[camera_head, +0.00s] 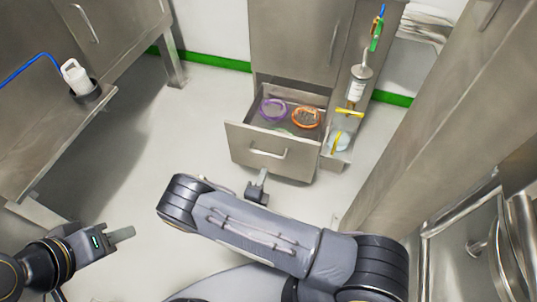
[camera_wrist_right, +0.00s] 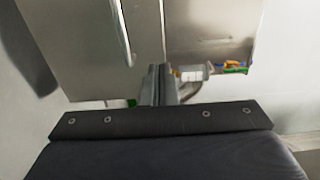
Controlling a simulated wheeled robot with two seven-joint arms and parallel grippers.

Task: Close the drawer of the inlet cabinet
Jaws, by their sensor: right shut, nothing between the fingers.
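The inlet cabinet (camera_head: 292,40) stands at the back centre in the head view. Its low drawer (camera_head: 248,147) is pulled out, with a bar handle (camera_head: 267,153) on its front. A purple ring (camera_head: 273,109) and an orange coil (camera_head: 306,118) lie inside. My right gripper (camera_head: 257,187) is shut and empty, just in front of the drawer front and apart from it in the picture. In the right wrist view, its fingers (camera_wrist_right: 158,85) are together before the cabinet door (camera_wrist_right: 80,45); I cannot make out the drawer there. My left gripper (camera_head: 122,235) is far from the drawer, at lower left; its jaw gap is not clear.
A side rack (camera_head: 345,125) with a bottle (camera_head: 356,85) and coloured fittings adjoins the cabinet's right side. A steel bench (camera_head: 60,140) with a white container (camera_head: 75,77) is at left. A large steel panel (camera_head: 440,110) stands at right. Open floor (camera_head: 190,130) lies left of the drawer.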

